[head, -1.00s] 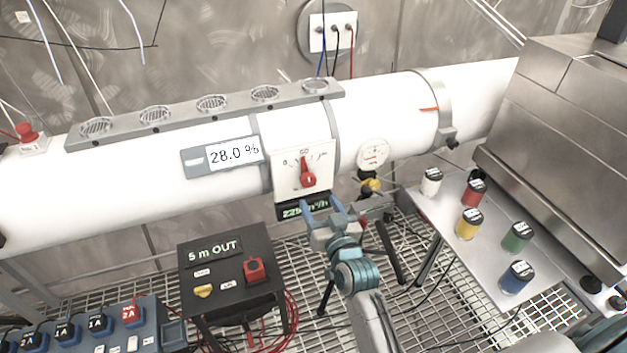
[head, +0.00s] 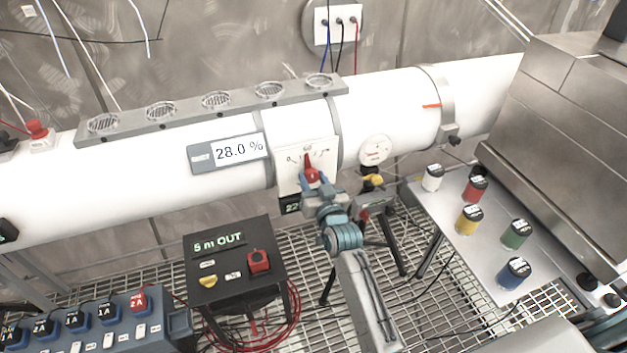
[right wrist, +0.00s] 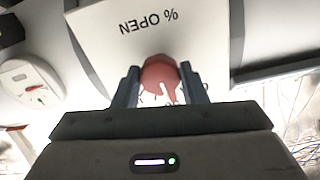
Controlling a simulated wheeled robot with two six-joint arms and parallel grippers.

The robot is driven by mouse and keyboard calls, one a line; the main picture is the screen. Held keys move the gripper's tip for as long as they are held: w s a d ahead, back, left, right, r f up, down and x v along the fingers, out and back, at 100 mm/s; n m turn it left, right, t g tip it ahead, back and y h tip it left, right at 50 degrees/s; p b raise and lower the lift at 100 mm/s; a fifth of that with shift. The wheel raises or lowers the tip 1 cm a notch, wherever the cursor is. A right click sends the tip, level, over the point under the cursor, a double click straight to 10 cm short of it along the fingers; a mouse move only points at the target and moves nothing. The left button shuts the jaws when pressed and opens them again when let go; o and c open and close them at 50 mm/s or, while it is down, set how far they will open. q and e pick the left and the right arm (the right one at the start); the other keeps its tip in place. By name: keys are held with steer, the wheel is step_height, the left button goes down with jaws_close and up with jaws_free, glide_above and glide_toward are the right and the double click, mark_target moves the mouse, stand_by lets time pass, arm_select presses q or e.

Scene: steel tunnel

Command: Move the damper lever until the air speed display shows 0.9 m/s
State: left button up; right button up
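The damper lever is a red pointer knob (head: 311,174) on a white scale plate (head: 290,157) on the white duct. It also shows in the right wrist view (right wrist: 160,74), with "% OPEN" on its plate. My right gripper (head: 314,184) is at the lever, its open fingers one on each side of the red knob. I cannot tell whether they touch it. A small dark display (head: 290,205) with green digits under the plate is mostly hidden by my gripper. No reading in m/s is legible. My left gripper is not in view.
A display (head: 238,151) on the duct reads 28.0 %. A round gauge (head: 376,150) is right of the lever. A black box (head: 233,292) reads "5 m OUT". Several coloured jars stand on a metal shelf (head: 450,207) at right. A blue-grey switch box (head: 120,335) is lower left.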

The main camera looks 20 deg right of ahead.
steer(key=shift+c, duration=1.2)
steer(key=shift+f+n+b, duration=0.15)
steer(key=shift+n+b, duration=0.3)
steer(key=shift+n, duration=0.15)
steer(key=shift+n+b, duration=0.35)
steer(key=shift+n, duration=0.75)
steer(key=o, duration=1)
steer(key=shift+c, duration=0.2)
steer(key=shift+s, duration=0.1)
